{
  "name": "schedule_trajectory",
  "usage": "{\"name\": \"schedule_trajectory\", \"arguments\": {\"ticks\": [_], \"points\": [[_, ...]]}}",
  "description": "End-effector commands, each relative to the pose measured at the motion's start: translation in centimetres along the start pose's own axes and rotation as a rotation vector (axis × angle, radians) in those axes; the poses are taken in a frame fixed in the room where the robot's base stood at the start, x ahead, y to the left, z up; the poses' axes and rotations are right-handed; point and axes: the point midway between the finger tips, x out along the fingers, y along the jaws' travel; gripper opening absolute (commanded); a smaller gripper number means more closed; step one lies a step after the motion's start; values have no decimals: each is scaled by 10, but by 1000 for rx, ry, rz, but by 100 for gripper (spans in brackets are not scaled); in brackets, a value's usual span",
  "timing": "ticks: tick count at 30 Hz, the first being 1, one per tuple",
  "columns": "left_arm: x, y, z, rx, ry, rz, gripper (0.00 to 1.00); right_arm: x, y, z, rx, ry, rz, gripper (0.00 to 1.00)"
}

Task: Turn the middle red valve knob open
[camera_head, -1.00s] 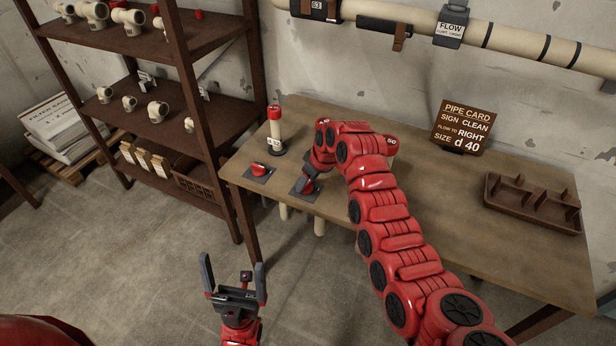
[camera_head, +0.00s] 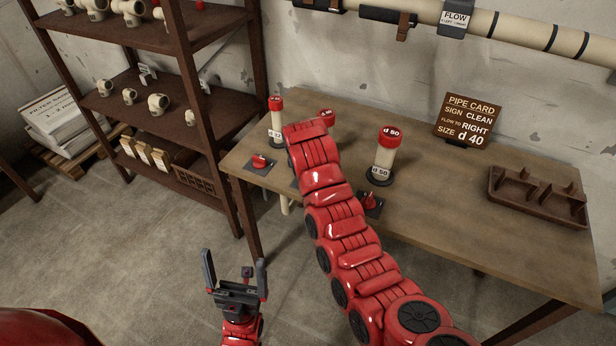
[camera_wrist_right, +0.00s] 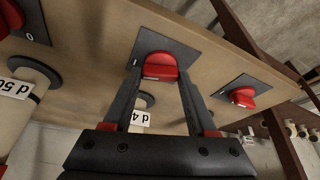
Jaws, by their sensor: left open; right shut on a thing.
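The middle red valve knob (camera_wrist_right: 160,66) sits on its dark square plate in the right wrist view. My right gripper (camera_wrist_right: 159,78) is shut on it, one finger on either side. In the head view my right arm hides this knob and the right gripper. The left red knob (camera_head: 260,161) stands on its plate near the table's left end and also shows in the wrist view (camera_wrist_right: 242,97). The right red knob (camera_head: 370,203) is beside my right arm and is partly cut off in the wrist view (camera_wrist_right: 12,14). My left gripper (camera_head: 236,270) is open and empty, in front of the table.
Red-capped pipe samples stand behind the knobs: one at the left (camera_head: 277,125), one mostly hidden (camera_head: 327,114), and one marked d 50 (camera_head: 384,155). A pipe card (camera_head: 467,119) and a brown tray (camera_head: 538,198) are farther right. A shelf rack (camera_head: 200,120) stands left.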

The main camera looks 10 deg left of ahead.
Motion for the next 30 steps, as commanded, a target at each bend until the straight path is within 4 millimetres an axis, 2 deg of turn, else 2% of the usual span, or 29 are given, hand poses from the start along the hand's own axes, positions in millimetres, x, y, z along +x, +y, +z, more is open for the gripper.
{"name": "schedule_trajectory", "arguments": {"ticks": [3,12,30], "points": [[-14,1,2,0,0,0,100,4,-1,1,86,3,37,2],[-32,2,5,0,0,0,100,2,-2,0,255,2,106,2],[-38,2,6,0,0,0,100,0,-2,-1,333,2,136,2]]}}
